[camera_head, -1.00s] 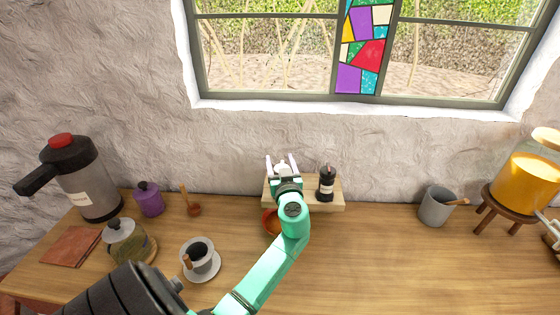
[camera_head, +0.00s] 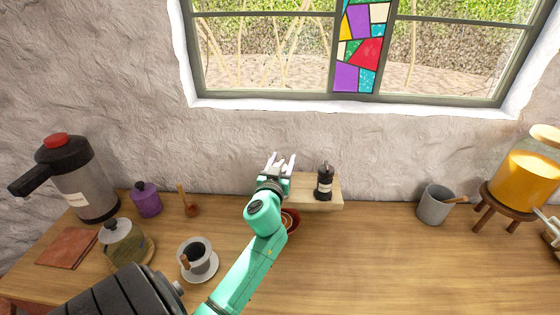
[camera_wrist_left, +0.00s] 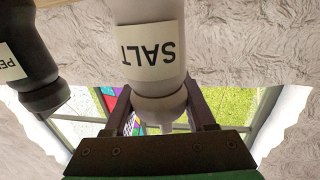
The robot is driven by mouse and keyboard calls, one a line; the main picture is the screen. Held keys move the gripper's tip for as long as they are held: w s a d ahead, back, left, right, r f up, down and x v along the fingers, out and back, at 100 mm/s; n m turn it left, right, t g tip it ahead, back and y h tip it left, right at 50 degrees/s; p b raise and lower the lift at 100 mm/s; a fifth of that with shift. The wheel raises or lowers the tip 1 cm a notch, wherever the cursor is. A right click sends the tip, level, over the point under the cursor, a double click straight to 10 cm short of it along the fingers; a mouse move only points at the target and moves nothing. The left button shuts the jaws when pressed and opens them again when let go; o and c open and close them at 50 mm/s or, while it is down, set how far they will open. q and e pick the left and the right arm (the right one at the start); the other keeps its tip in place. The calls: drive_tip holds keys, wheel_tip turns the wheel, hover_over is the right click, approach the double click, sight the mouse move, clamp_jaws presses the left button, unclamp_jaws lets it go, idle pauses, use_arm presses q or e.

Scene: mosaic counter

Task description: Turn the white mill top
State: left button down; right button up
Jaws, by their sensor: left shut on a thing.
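The white mill (camera_wrist_left: 150,50) carries a SALT label and shows upside down in the left wrist view. My left gripper (camera_wrist_left: 160,112) has its fingers on both sides of the mill's rounded top (camera_wrist_left: 160,107) and is shut on it. In the head view my left gripper (camera_head: 281,164) is at the left part of a small wooden board, and my wrist hides most of the white mill there. The black mill (camera_head: 324,183) stands upright on the board just to the right, and its dark body (camera_wrist_left: 30,55) also shows in the left wrist view. My right gripper is not in view.
The wooden board (camera_head: 325,205) lies against the wall. A reddish bowl (camera_head: 291,220) is partly hidden by my arm. A cup on a saucer (camera_head: 212,268) stands to the left, a grey pot (camera_head: 434,204) to the right. The counter's middle right is clear.

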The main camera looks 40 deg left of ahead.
use_arm(q)
drive_tip(key=shift+w+d+m+t+h+p, duration=0.1)
drive_tip(key=shift+d+m+t+h+p, duration=0.2)
drive_tip(key=shift+m+h+p, duration=0.75)
drive_tip(key=shift+w+d+m+t+h+p, duration=0.15)
drive_tip(key=shift+m+t+h, duration=0.45)
drive_tip(key=shift+h, duration=1)
drive_tip(key=shift+d+m+t+h+p, duration=0.2)
drive_tip(key=shift+m+h+p, duration=0.45)
drive_tip(key=shift+m+h, duration=0.55)
drive_tip(key=shift+c, duration=1.1)
unclamp_jaws()
drive_tip(key=shift+s+f, duration=0.1)
drive_tip(key=shift+s, duration=0.2)
drive_tip(key=s+b, duration=0.3)
drive_tip(key=s, duration=1.1)
drive_tip(key=shift+d+b, duration=0.25)
drive_tip(key=shift+b, duration=0.05)
